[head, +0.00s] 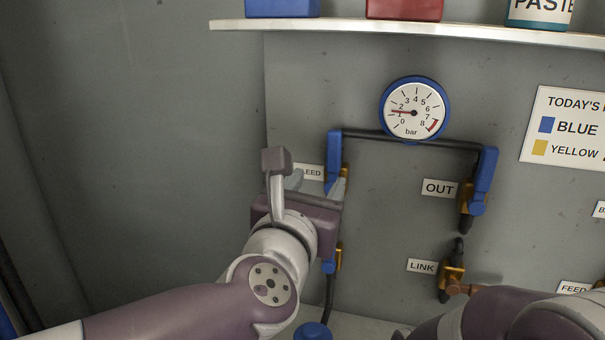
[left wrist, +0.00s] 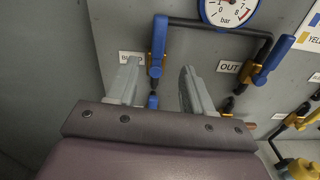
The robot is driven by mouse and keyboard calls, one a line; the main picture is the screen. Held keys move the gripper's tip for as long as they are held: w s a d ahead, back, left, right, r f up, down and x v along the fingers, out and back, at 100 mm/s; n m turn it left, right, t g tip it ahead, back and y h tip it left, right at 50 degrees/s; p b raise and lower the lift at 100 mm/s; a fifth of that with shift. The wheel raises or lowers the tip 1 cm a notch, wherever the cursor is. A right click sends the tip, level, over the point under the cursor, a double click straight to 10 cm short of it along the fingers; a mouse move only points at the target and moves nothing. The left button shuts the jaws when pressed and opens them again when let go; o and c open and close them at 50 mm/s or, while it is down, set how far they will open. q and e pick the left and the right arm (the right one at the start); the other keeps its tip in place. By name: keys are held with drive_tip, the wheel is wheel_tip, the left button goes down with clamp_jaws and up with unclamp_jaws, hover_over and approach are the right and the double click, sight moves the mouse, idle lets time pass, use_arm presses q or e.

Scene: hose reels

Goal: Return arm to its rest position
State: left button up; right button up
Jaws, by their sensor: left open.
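My left arm comes in from the lower left in the head view. Its gripper (head: 318,184) is in front of the wall panel beside the bleed valve, whose label is partly covered. The grey fingers are spread apart with nothing held. In the left wrist view the blue bleed valve lever (left wrist: 158,45) shows between and beyond the two fingertips (left wrist: 158,72). It points up; I cannot tell how far it is from the fingers. In the head view the lever (head: 333,160) is partly hidden by my gripper. Part of my right arm shows at the bottom right; its gripper is out of view.
A pressure gauge (head: 414,110) reads between 1 and 2 bar. The OUT valve (head: 482,180) has its blue lever up. The LINK valve (head: 452,272) is below it. A shelf (head: 350,27) with containers runs above. The grey wall at left is clear.

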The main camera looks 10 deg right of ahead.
use_arm(q)
drive_tip(key=s+d+f+m+g+h, duration=0.25)
drive_tip(key=f+m, duration=0.35)
drive_tip(key=m, duration=0.6)
drive_tip(key=s+a+f+m+g+y, duration=0.1)
drive_tip(key=a+f+m+g+y, duration=0.15)
drive_tip(key=f+m, duration=0.5)
drive_tip(key=s+a+f+m+g+y, duration=0.1)
drive_tip(key=a+f+m+g, duration=0.1)
drive_tip(key=f+m+g, duration=0.35)
drive_tip(key=s+a+f+m+g+y, duration=0.2)
drive_tip(key=s+a+f+m+y, duration=0.15)
drive_tip(key=a+f, duration=0.65)
drive_tip(key=s+a+f+m+g+y, duration=0.35)
drive_tip(key=a+f, duration=0.45)
drive_tip(key=a, duration=0.3)
wheel_tip(320, 180, up, 19)
drive_tip(key=a+n+t+h+p, duration=0.1)
drive_tip(key=a+p, duration=0.1)
drive_tip(key=p, duration=1.7)
drive_tip(key=shift+s, duration=0.25)
